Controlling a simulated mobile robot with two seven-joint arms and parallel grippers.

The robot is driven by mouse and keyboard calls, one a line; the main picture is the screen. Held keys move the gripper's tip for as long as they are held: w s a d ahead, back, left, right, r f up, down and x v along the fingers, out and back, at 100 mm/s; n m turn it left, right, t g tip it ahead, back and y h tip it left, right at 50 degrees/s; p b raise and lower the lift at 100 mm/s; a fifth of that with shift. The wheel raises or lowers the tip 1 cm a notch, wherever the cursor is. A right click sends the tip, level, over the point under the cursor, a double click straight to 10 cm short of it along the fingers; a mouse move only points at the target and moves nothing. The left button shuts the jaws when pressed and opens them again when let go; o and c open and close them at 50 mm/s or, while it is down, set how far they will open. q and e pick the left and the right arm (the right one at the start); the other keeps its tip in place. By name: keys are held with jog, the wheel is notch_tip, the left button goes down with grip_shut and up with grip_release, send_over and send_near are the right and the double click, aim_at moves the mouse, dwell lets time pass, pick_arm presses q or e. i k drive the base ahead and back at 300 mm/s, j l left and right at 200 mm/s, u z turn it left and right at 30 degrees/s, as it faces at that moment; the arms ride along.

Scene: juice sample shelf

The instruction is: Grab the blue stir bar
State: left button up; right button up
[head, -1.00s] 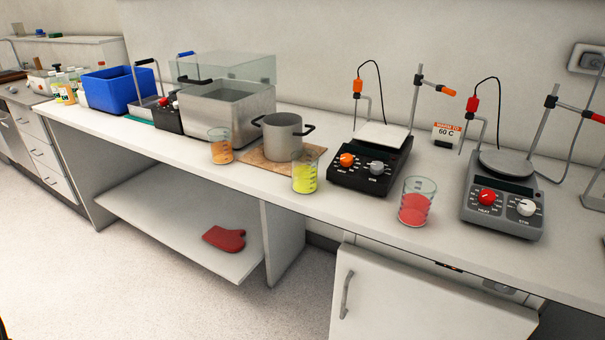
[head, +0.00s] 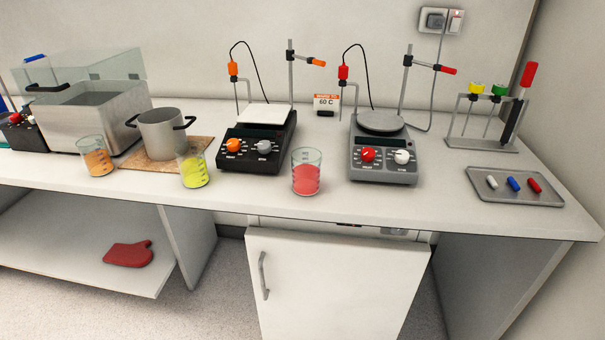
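The blue stir bar (head: 513,184) lies on a grey metal tray (head: 548,199) at the right end of the bench. It lies between a white stir bar (head: 492,182) on its left and a red stir bar (head: 534,185) on its right. The bars lie apart from each other. Neither of my grippers shows in the head view.
Behind the tray stands a rack (head: 480,148) with tools in it. To its left are a grey hotplate (head: 383,170), a beaker of red liquid (head: 306,178) and a black hotplate (head: 255,155). Bare bench (head: 440,190) lies between grey hotplate and tray.

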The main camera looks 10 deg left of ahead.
aim_at(513, 184)
jog(key=i+l+z, duration=0.1)
jog(key=z, duration=0.4)
jog(key=i+z, duration=0.15)
jog(key=z, duration=0.35)
